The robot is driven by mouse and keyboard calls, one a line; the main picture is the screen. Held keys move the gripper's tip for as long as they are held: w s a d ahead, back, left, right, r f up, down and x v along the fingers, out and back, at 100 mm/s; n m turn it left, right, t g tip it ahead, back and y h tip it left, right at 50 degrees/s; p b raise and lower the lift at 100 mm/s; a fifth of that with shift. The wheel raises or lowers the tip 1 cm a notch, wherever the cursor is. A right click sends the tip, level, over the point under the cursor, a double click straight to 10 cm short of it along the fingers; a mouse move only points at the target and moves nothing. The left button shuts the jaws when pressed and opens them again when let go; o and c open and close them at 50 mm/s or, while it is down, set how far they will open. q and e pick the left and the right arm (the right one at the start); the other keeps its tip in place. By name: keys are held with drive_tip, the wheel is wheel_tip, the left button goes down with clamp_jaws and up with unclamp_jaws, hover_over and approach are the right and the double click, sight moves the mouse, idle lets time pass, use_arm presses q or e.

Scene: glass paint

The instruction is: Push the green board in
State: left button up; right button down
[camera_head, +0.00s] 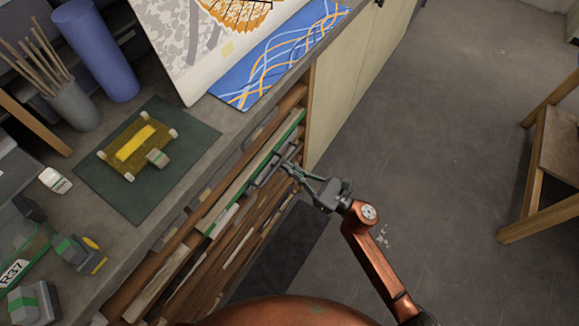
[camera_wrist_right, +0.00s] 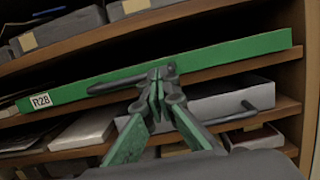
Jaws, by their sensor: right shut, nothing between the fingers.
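The green board (camera_head: 236,198) lies in a shelf slot under the worktop. Its long green front edge also shows in the right wrist view (camera_wrist_right: 225,57), with a white R28 label at the left end and a dark bar handle near the middle. My right gripper (camera_head: 283,166) is shut and empty, with its fingertips at the board's front edge. In the right wrist view its closed fingertips (camera_wrist_right: 158,82) overlap the right end of the handle and hide part of it. I cannot tell whether they touch. My left gripper is not in view.
The worktop (camera_head: 185,112) above holds a dark green mat (camera_head: 120,190), a blue roll (camera_head: 95,50) and a cup of sticks (camera_head: 72,105). A wooden stool (camera_head: 550,160) stands right; the floor (camera_head: 440,120) between is clear.

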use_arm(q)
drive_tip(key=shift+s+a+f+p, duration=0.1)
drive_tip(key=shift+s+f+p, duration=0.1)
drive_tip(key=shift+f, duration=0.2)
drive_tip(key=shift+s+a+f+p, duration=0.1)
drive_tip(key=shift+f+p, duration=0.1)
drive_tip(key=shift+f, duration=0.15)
use_arm(e)
drive_tip(key=v, duration=1.4)
drive_tip(key=shift+w+f, duration=0.1)
